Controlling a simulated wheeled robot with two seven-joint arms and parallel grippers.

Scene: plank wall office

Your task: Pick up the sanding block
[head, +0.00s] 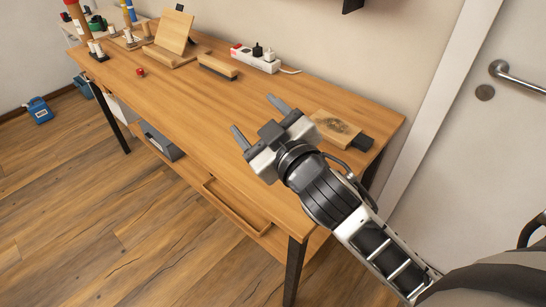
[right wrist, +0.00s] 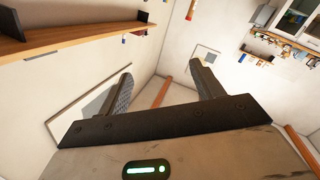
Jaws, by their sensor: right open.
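A long wooden block with a dark underside (head: 217,67) lies on the workbench near its back edge, left of a white power strip; it looks like the sanding block, though it is small here. My right gripper (head: 258,120) is open and empty above the bench, to the right of and nearer than that block, well apart from it. The right wrist view shows the two spread fingers (right wrist: 163,88) with nothing between them and no sanding block. My left gripper is not in view.
The workbench (head: 170,100) has clear top in its middle. A power strip (head: 255,59), a board with a dark patch (head: 335,127) and a black piece (head: 362,142) lie right. A tilted board (head: 175,33) and a red knob (head: 140,72) are left. A door (head: 480,150) stands right.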

